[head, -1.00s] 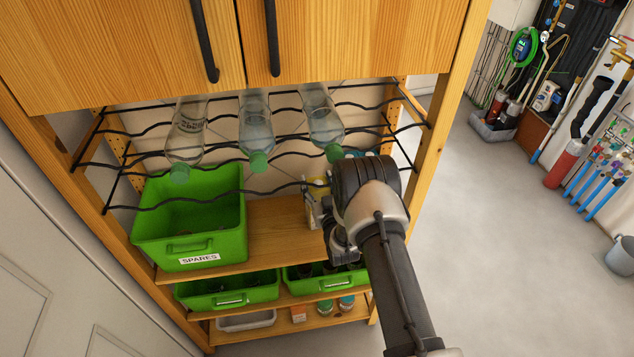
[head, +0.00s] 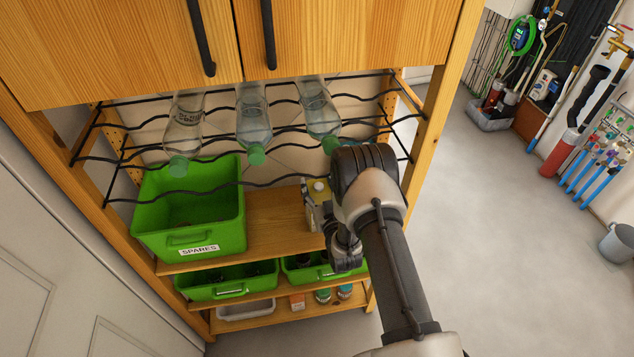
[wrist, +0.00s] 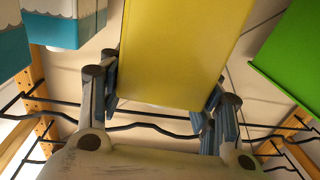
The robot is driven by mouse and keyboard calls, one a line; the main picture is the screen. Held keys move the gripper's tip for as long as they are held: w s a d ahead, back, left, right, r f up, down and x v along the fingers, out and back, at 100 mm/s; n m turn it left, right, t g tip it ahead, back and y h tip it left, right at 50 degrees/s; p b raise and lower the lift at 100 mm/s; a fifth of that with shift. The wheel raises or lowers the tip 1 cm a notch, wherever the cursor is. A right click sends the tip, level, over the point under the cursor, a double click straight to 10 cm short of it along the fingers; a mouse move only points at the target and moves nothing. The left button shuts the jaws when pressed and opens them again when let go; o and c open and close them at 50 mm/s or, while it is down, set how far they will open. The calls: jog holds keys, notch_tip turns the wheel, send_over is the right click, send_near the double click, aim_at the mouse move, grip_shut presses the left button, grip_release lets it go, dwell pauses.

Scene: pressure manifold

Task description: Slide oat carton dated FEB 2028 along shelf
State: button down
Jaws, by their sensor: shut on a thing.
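A yellow carton with a pale cap (head: 318,190) stands on the wooden shelf (head: 270,222), right of the green SPARES bin. My gripper (wrist: 160,88) is shut on the yellow carton (wrist: 180,45), with one finger pad on each side in the wrist view. In the head view my arm covers much of the gripper and the carton's right side. Blue and white cartons (wrist: 70,22) show at the left of the wrist view, apart from the gripper. No date can be read on any carton.
The green SPARES bin (head: 190,240) fills the shelf's left; bare shelf lies between it and the carton. A wavy black wire rack with bottles (head: 254,125) hangs above. Lower shelves hold green bins (head: 228,285). A wooden post (head: 436,110) bounds the right side.

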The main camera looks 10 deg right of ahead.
aim_at(320, 193)
jog(key=shift+s+f, duration=0.1)
jog(key=shift+s, duration=1.55)
jog(key=shift+c, duration=2.3)
grip_release()
